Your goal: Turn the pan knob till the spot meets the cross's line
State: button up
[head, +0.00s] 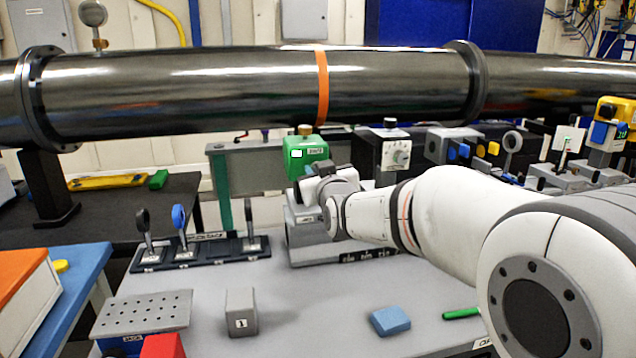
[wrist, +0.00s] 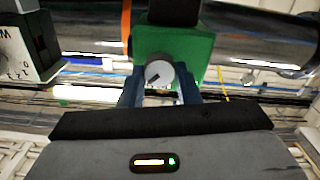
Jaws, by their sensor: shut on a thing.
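A green box (head: 303,160) with a small white panel and a brass knob (head: 305,130) on top stands below the dark pipe. My gripper (head: 325,185) is at its lower front in the head view. In the wrist view, the blue fingers of my gripper (wrist: 160,88) are shut on a round grey knob (wrist: 158,73) with a dark pointer mark, in front of the green box (wrist: 190,55). The head view hides this knob. I cannot read a label naming it as the pan knob. A white card (head: 568,137) stands far right; spot and cross are too small to make out.
A dial box (head: 396,152) stands right of the green box, with mounted optics beyond it. A rack of lens holders (head: 208,252) is at left. The dark pipe (head: 220,90) runs overhead.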

jog(key=shift+n, duration=0.3)
jog(key=o, duration=1)
jog(key=shift+c, duration=0.2)
jog(key=v, duration=0.8)
